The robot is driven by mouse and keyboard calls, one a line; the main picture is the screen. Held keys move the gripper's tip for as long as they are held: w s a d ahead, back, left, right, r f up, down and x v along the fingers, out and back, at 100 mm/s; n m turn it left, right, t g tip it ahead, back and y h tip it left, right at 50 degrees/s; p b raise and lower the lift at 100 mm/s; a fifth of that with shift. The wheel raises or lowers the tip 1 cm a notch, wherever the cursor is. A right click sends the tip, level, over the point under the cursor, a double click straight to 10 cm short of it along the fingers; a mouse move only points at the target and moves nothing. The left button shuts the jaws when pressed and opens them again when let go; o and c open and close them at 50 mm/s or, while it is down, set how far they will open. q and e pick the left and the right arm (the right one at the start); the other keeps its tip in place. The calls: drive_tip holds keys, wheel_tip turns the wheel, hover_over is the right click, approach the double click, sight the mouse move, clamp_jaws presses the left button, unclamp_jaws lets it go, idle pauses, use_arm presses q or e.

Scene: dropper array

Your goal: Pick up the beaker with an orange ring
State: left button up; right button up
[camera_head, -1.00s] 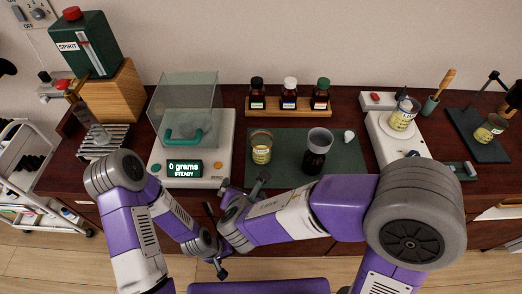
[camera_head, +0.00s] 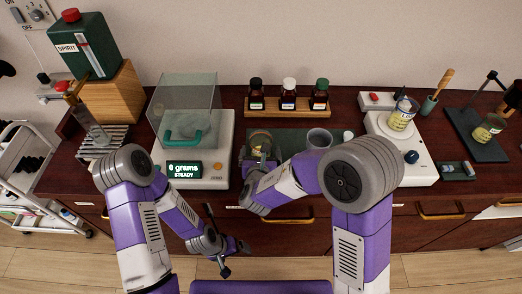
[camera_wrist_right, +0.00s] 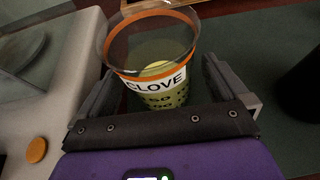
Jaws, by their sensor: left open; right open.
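The beaker with an orange ring (camera_head: 259,139) stands on the dark green mat (camera_head: 290,136), right of the balance. In the right wrist view, the beaker (camera_wrist_right: 150,65) shows an orange rim band, yellowish contents and a label reading CLOVE. My right gripper (camera_wrist_right: 157,70) is open, with one finger on each side of the beaker. In the head view, my right gripper (camera_head: 261,165) is at the beaker's near side and hides its lower part. Whether the fingers touch the glass I cannot tell. My left gripper (camera_head: 234,258) is open and empty in front of the bench.
The balance (camera_head: 210,172) stands left of the beaker. A second beaker (camera_head: 320,138) stands to its right, partly hidden by my right arm. A rack of bottles (camera_head: 288,104) is behind. A stirrer (camera_head: 418,167) with another beaker (camera_head: 402,117) is farther right.

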drive_tip(key=shift+w+f, duration=0.25)
drive_tip(key=shift+w, duration=0.35)
drive_tip(key=c, duration=1.3)
drive_tip(key=shift+c, duration=0.2)
drive_tip(key=shift+r, duration=0.15)
